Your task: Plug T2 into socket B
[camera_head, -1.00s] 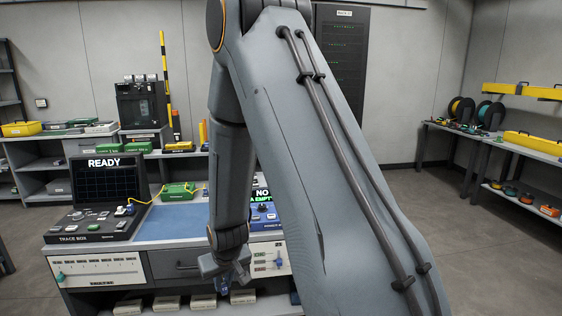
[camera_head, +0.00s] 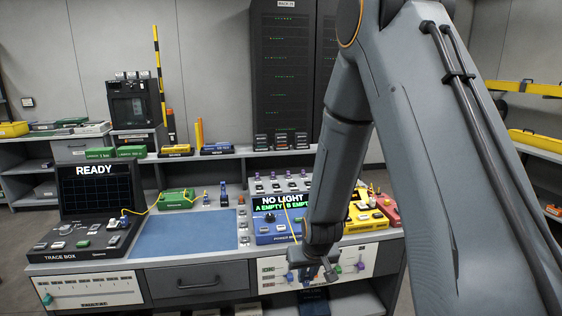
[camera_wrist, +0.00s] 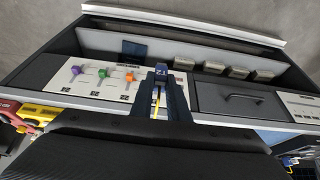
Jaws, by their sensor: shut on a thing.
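My gripper (camera_head: 316,274) hangs at the front edge of the bench, beside the front panel (camera_head: 276,281). In the wrist view my gripper (camera_wrist: 160,85) is shut on a blue plug marked T2 (camera_wrist: 161,72), with a yellow strand below it. The blue meter box (camera_head: 272,236) stands on the bench; its screen (camera_head: 283,202) reads NO LIGHT, A EMPTY, B EMPTY. Socket B itself is too small to pick out. The plug is hidden or too small to make out in the head view.
The front panel carries purple (camera_wrist: 76,70), green (camera_wrist: 103,73) and orange (camera_wrist: 129,77) knobs or plugs. The trace box (camera_head: 92,215) reads READY at left. A clear blue mat (camera_head: 183,234) lies between. Yellow (camera_head: 362,218) and red (camera_head: 387,209) boxes stand right of my arm.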

